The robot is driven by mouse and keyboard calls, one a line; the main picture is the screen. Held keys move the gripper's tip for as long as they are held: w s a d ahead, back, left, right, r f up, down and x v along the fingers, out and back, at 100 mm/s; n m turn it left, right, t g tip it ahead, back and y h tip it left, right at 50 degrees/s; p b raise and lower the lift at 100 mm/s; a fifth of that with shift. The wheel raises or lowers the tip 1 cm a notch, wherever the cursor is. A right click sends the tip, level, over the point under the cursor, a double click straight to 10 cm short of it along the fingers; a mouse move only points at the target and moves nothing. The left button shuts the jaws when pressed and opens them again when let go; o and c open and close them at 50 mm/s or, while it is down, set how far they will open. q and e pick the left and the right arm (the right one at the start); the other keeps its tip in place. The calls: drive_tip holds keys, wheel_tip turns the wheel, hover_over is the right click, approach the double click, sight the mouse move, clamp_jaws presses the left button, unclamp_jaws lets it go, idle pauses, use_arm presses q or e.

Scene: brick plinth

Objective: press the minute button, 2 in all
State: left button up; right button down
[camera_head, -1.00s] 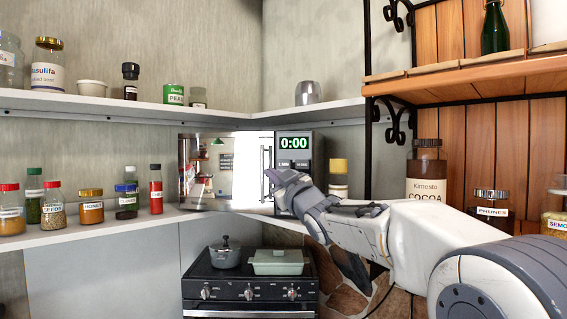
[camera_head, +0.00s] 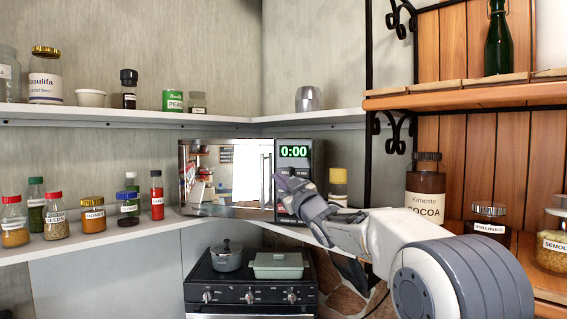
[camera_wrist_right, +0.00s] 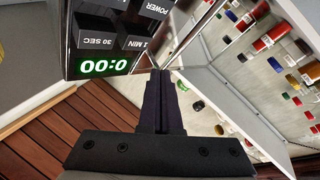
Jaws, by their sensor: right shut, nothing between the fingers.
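The microwave (camera_head: 228,180) stands in the corner on the lower shelf. Its green display (camera_head: 294,151) reads 0:00. In the right wrist view the picture is upside down and shows the display (camera_wrist_right: 104,66), a 30 SEC button (camera_wrist_right: 96,33) and the minute button (camera_wrist_right: 134,42), marked 1 MIN. My right gripper (camera_head: 281,182) is shut and empty, in front of the control panel below the display, covering part of it. In the wrist view its fingertips (camera_wrist_right: 160,76) point towards the panel, beside the minute button; contact cannot be told. My left gripper is out of view.
Several spice jars (camera_head: 93,215) stand left of the microwave, and a yellow-lidded jar (camera_head: 338,187) stands just right of it. A stove with a pot (camera_head: 226,256) is below. A cocoa jar (camera_head: 425,188) and a wooden rack (camera_head: 470,97) are at the right.

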sight(284, 173)
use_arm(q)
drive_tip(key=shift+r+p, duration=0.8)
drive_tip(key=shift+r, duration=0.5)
use_arm(e)
drive_tip(key=shift+w+d, duration=0.2)
drive_tip(key=shift+w, duration=0.55)
drive_tip(key=shift+w+d, duration=0.2)
drive_tip(key=shift+w, duration=0.5)
use_arm(q)
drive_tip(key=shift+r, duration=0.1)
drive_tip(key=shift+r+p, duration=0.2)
drive_tip(key=shift+p, duration=0.1)
use_arm(e)
drive_tip(key=shift+w+d, duration=0.15)
drive_tip(key=shift+w, duration=0.2)
